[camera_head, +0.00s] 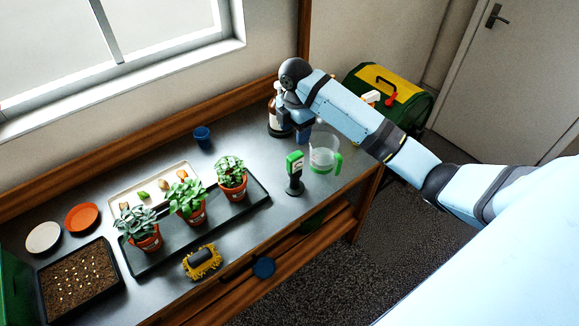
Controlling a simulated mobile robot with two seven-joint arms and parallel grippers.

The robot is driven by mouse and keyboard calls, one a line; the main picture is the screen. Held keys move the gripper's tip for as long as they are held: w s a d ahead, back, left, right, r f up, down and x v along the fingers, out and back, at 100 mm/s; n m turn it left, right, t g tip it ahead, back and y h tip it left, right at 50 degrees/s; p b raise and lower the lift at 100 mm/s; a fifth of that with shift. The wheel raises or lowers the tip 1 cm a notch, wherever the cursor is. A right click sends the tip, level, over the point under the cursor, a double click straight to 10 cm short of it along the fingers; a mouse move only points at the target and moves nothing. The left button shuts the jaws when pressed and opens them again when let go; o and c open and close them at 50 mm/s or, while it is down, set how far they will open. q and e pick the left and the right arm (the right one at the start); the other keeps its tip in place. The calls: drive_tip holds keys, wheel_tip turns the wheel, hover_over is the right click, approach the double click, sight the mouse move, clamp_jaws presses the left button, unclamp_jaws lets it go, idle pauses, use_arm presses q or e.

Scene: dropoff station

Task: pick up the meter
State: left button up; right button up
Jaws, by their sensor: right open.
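The meter (295,168) is a small upright device with a green head and a dark stem and foot. It stands on the grey bench near its front edge, right of the potted plants and just left of the clear jug. My right gripper (303,138) is open and empty. It points down over the back right of the bench, above the meter in the picture and apart from it, close to the brown bottle and the jug. My left gripper is not in view.
A clear jug (323,160) with a green handle stands right beside the meter. A brown bottle (274,122) is partly hidden behind my right gripper. Three potted plants stand on a black tray (262,196) to the left. A blue cup (202,138) stands farther back. Bench surface between cup and meter is clear.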

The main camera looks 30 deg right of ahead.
sight(295, 155)
wheel_tip(295, 155, down, 6)
drive_tip(key=shift+s+d+f+p, duration=0.1)
drive_tip(key=shift+f+p, duration=0.1)
drive_tip(key=shift+p, duration=0.2)
drive_tip(key=f, duration=0.2)
drive_tip(key=f+p, duration=0.1)
drive_tip(key=f, duration=0.2)
drive_tip(key=shift+w+d+f, duration=0.15)
drive_tip(key=shift+w+f, duration=0.05)
drive_tip(key=shift+f+p, duration=0.3)
drive_tip(key=shift+f, duration=0.05)
drive_tip(key=shift+c, duration=0.3)
drive_tip(key=c, duration=1)
